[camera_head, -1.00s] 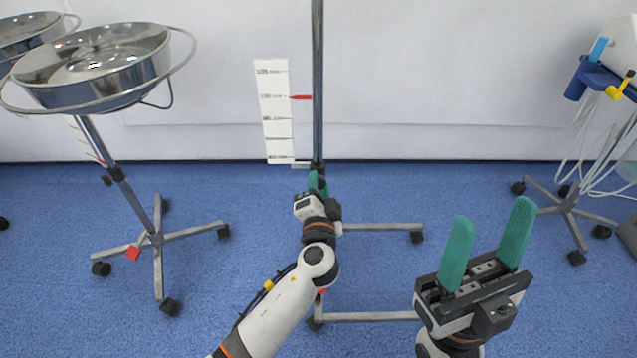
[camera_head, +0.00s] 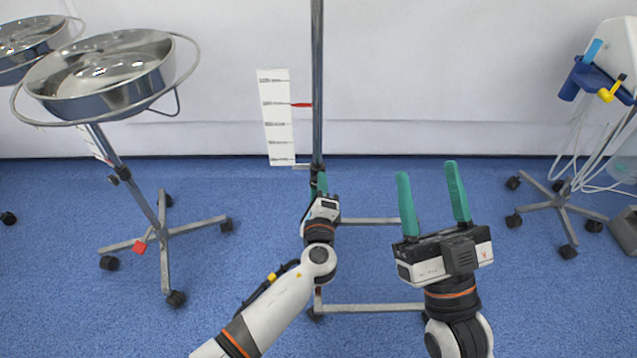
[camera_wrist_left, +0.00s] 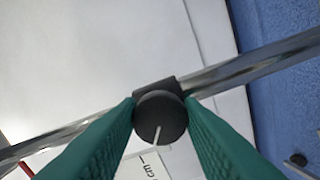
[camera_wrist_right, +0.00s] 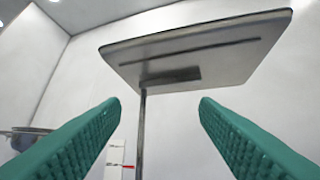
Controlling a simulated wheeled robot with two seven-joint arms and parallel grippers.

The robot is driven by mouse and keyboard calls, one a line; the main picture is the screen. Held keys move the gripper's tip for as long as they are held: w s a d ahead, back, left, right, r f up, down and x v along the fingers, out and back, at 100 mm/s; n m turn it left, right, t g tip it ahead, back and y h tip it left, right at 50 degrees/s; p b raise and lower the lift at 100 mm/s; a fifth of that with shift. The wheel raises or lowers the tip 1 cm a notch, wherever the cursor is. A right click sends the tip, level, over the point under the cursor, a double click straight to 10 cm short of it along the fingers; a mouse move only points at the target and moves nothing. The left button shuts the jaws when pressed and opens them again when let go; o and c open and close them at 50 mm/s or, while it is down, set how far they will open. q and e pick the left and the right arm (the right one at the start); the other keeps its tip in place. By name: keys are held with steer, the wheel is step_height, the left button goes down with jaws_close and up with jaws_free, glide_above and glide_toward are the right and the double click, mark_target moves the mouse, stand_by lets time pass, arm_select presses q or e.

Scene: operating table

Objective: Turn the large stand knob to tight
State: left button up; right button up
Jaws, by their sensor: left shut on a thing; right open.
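The large stand knob (camera_wrist_left: 160,116) is a round black knob with a pale line on its face, on a black clamp around the metal pole. In the left wrist view the green fingers of my left gripper (camera_wrist_left: 160,125) are shut on it from both sides. In the head view my left gripper (camera_head: 319,184) is at the lower part of the stand pole (camera_head: 317,80) and hides the knob. My right gripper (camera_head: 434,192) is open and empty, pointing up to the right of the pole. Its fingers (camera_wrist_right: 158,108) also show apart in the right wrist view.
A white scale card (camera_head: 275,118) with a red pointer (camera_head: 301,105) is beside the pole. A steel basin stand (camera_head: 105,75) is at left. A wheeled stand (camera_head: 565,200) with tubing is at right. A flat panel (camera_wrist_right: 195,55) tops a pole in the right wrist view.

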steer(key=w+f+g+h+p, duration=0.3)
steer(key=f+g, duration=0.5)
steer(key=f, duration=0.2)
arm_select(q)
steer(key=shift+f+m+p, duration=0.15)
steer(key=shift+m+p, duration=1.2)
steer(key=shift+m, duration=4.35)
arm_select(e)
steer(key=s+d+f+g+h, duration=0.1)
steer(key=s+d+f+g, duration=0.1)
steer(key=s+f+g, duration=0.1)
steer(key=s+d+f+g+h, duration=0.1)
steer(key=s+d+f+g, duration=0.1)
steer(key=f+g, duration=0.3)
steer(key=shift+s+f+m, duration=0.4)
steer(key=shift+f, duration=0.6)
arm_select(q)
steer(key=o, duration=1)
steer(key=shift+c, duration=0.2)
